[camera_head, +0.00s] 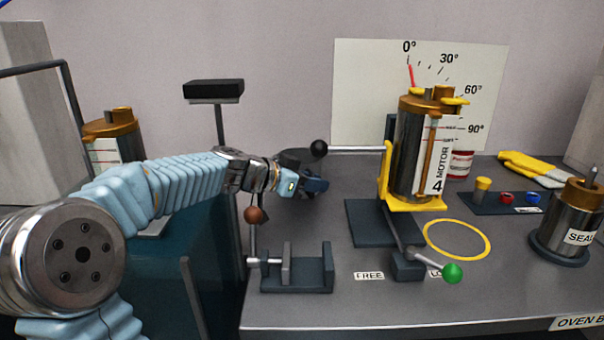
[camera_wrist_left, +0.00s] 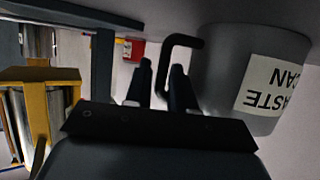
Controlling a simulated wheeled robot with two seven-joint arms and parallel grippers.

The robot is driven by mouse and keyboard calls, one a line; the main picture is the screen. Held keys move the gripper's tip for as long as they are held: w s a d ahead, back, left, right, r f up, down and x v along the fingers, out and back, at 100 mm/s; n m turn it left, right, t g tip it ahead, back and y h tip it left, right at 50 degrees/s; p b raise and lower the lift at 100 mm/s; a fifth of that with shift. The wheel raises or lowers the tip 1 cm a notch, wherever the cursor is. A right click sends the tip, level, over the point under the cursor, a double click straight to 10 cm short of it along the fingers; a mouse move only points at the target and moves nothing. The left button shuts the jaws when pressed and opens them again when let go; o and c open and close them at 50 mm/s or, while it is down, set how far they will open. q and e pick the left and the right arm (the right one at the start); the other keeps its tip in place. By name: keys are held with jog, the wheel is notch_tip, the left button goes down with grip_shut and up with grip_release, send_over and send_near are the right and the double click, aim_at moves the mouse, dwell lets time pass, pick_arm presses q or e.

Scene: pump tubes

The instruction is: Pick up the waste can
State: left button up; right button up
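The waste can (camera_wrist_left: 235,70) is a grey can with a white label. It shows upside down at the right of the left wrist view, with a dark hooked handle (camera_wrist_left: 184,40). In the head view the waste can (camera_head: 297,158) is mostly hidden behind my left gripper (camera_head: 316,185). In the left wrist view the fingers of my left gripper (camera_wrist_left: 162,72) stand apart. The upright bar of the handle appears between them, with a visible gap on one side. My right gripper is in neither view.
A steel cylinder labelled MOTOR 4 (camera_head: 409,150) stands in a yellow holder to the right. A green-knobbed lever (camera_head: 453,273) and a dark bracket (camera_head: 297,282) are in front. A yellow ring (camera_head: 458,254) marks bare bench. A SEAL canister (camera_head: 572,222) stands far right.

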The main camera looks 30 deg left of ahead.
pick_arm(q)
jog(key=shift+x, duration=0.9)
grip_shut()
